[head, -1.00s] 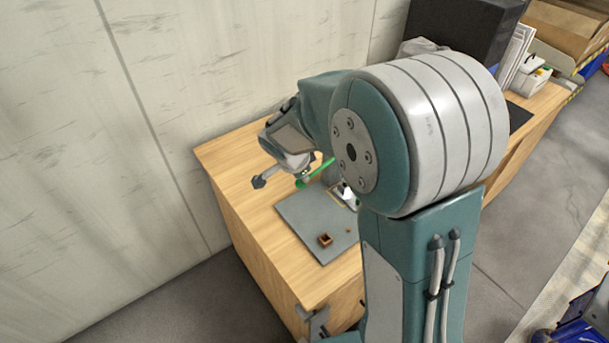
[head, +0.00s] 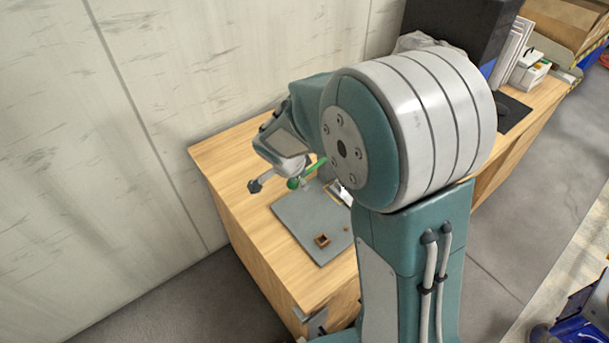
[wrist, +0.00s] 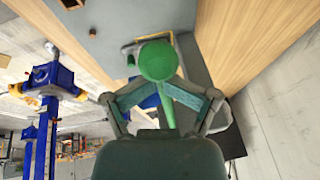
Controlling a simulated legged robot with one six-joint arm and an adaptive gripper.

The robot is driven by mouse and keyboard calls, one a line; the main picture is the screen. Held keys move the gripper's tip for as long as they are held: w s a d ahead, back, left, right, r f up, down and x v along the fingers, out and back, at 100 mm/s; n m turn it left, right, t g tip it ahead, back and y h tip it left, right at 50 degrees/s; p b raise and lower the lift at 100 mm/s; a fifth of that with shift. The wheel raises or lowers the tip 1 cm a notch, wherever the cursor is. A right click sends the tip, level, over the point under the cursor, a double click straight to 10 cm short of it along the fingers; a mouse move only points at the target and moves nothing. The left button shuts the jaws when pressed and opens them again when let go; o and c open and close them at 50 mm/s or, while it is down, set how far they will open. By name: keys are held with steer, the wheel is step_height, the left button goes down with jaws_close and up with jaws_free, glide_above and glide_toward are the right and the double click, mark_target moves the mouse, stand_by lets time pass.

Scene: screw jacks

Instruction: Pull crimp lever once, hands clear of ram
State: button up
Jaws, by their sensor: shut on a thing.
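The crimp lever is a green rod with a round green knob (head: 293,183), above the grey plate (head: 305,220) on the wooden bench. In the wrist view the knob (wrist: 158,60) is large and central, with the rod running down between my fingers. My gripper (wrist: 163,98) is shut on the lever, just behind the knob; its fingers angle in from both sides. In the head view my gripper (head: 280,180) is partly hidden by its own wrist. The press body and ram are mostly hidden behind my arm; a pale part (head: 343,190) shows beside it.
A small open copper-brown box (head: 322,240) sits on the plate's near part. The wooden bench top (head: 235,165) is clear left of the plate, with a wall (head: 120,120) behind. A black case (head: 455,40) and papers (head: 508,50) stand at the bench's far end.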

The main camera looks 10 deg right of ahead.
steer(key=shift+s+a+f, duration=0.25)
steer(key=shift+s+f, duration=0.15)
steer(key=r, duration=0.1)
steer(key=d+r, duration=0.1)
steer(key=r, duration=0.1)
steer(key=shift+w+d+r, duration=0.3)
steer(key=shift+w, duration=0.05)
jaws_close()
steer(key=v, duration=1)
steer(key=shift+d+r, duration=0.15)
steer(key=shift+r, duration=0.15)
steer(key=shift+w, duration=0.15)
